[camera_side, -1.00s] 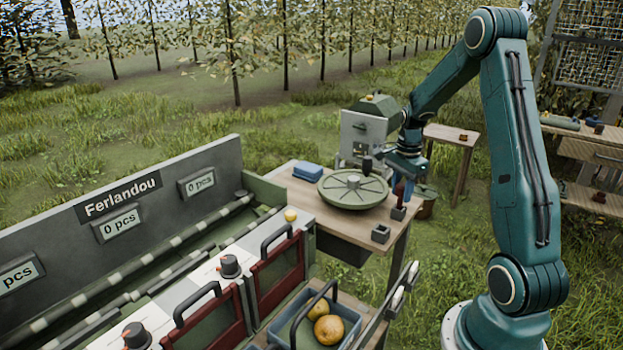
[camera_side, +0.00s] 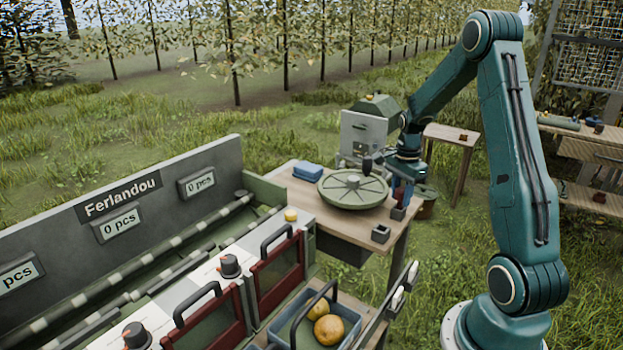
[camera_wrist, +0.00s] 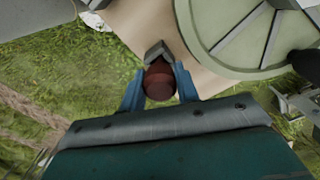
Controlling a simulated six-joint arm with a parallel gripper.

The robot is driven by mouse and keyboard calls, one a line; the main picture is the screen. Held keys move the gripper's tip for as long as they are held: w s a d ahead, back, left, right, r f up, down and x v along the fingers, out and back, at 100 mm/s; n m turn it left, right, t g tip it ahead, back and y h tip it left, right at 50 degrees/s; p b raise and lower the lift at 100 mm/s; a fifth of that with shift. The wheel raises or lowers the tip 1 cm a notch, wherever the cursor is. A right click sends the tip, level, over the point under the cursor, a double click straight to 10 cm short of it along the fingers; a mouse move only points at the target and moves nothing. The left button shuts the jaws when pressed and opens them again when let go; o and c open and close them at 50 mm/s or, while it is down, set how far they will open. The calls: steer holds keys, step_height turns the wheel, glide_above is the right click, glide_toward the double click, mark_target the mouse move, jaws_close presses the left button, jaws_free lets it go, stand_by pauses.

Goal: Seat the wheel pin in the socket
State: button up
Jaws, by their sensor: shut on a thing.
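My gripper (camera_wrist: 158,90) has its blue fingers closed on the red wheel pin (camera_wrist: 159,80), which shows end-on in the wrist view. In the side view my gripper (camera_side: 403,190) is low over the table's right edge. A small grey block (camera_side: 397,213) stands directly below the fingers. A grey block edge also shows just beyond the pin in the wrist view (camera_wrist: 157,50). A second grey block (camera_side: 380,234) with a square opening stands nearer the table's front corner. I cannot tell which block is the socket, or whether the pin touches one.
The round green spoked wheel (camera_side: 352,189) with a dark knob (camera_side: 367,163) lies close left of my gripper. A blue box (camera_side: 307,171) and a grey-green machine (camera_side: 366,132) stand behind. The sorting bench (camera_side: 130,270) and a crate of fruit (camera_side: 345,315) are in front.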

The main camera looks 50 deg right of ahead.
steer(key=shift+f, duration=0.5)
stand_by(0.3)
steer(key=o, duration=1.6)
steer(key=shift+c, duration=0.2)
steer(key=shift+w+r, duration=0.15)
steer(key=shift+r, duration=0.05)
steer(key=shift+w+d+r, duration=0.1)
steer(key=shift+r, duration=0.5)
steer(key=shift+s+r, duration=0.15)
steer(key=shift+r, duration=1)
steer(key=shift+s+r, duration=0.1)
steer(key=shift+r, duration=1)
